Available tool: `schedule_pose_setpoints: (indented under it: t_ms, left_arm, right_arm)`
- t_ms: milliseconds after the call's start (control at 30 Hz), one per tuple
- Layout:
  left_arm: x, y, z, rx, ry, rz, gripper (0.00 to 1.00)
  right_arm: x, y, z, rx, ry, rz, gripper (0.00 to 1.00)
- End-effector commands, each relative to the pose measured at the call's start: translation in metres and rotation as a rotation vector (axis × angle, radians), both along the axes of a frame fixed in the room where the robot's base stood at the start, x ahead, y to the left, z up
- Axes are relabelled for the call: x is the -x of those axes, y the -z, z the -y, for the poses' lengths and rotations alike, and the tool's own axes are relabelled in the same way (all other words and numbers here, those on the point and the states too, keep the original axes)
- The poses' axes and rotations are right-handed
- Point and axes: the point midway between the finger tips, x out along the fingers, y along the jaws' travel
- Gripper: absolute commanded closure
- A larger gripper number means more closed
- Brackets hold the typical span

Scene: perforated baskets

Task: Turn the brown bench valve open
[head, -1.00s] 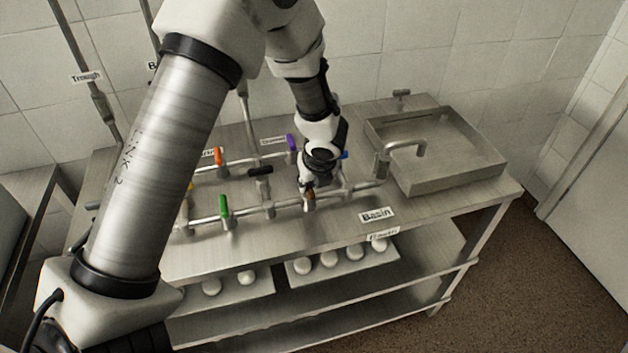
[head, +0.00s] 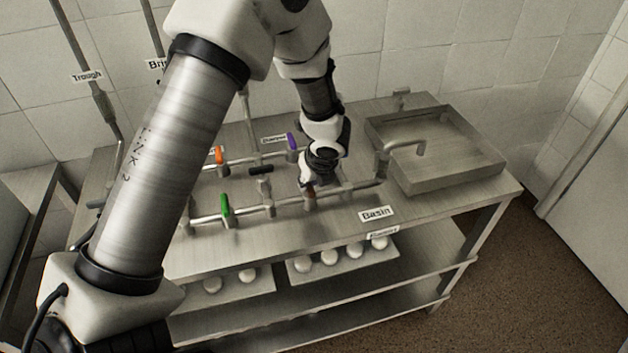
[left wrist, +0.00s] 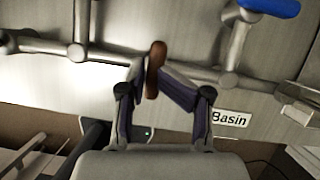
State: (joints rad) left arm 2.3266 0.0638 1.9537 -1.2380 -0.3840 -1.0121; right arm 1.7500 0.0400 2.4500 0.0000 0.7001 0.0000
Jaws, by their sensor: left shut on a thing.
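The brown bench valve's handle (head: 309,191) is on the front pipe of the steel bench, behind the "Basin" label. In the left wrist view the brown handle (left wrist: 153,70) stands crosswise to the pipe (left wrist: 110,55). My left gripper (head: 312,183) reaches down to it from above. In the left wrist view the fingers of my left gripper (left wrist: 154,84) are on either side of the handle, shut on it. In the head view the gripper hides part of the handle. My right gripper is not in view.
Green (head: 225,206), black (head: 261,170), orange (head: 220,155) and purple (head: 292,142) handles stand on nearby pipes. A blue handle (left wrist: 268,7) is close to the right. A steel basin (head: 475,180) with a spout (head: 405,146) is at the right.

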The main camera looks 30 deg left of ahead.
Motion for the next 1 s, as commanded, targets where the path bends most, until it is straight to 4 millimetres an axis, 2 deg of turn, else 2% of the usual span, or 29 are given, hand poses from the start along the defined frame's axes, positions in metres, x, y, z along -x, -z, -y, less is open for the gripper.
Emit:
schedule_pose_setpoints:
  t_ms: [33, 733, 767, 800, 1000]
  left_arm:
    - [0.007, 0.0059, -0.0012, -0.003, -0.004, -0.019, 1.0]
    - [0.007, 0.0059, -0.0013, -0.003, -0.004, -0.019, 1.0]
    - [0.007, 0.0059, -0.0013, -0.003, -0.004, -0.019, 0.6]
    - [0.0069, 0.0059, -0.0011, -0.003, -0.004, -0.019, 0.57]
    - [0.0055, 0.0044, -0.0009, -0.002, -0.003, -0.015, 0.57]
  right_arm:
    - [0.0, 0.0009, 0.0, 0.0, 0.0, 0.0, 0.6]
    - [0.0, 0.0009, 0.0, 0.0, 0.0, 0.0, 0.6]
    - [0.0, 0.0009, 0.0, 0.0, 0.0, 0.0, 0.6]
    - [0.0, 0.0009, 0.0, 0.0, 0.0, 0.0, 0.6]
    - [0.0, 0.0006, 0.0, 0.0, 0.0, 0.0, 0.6]
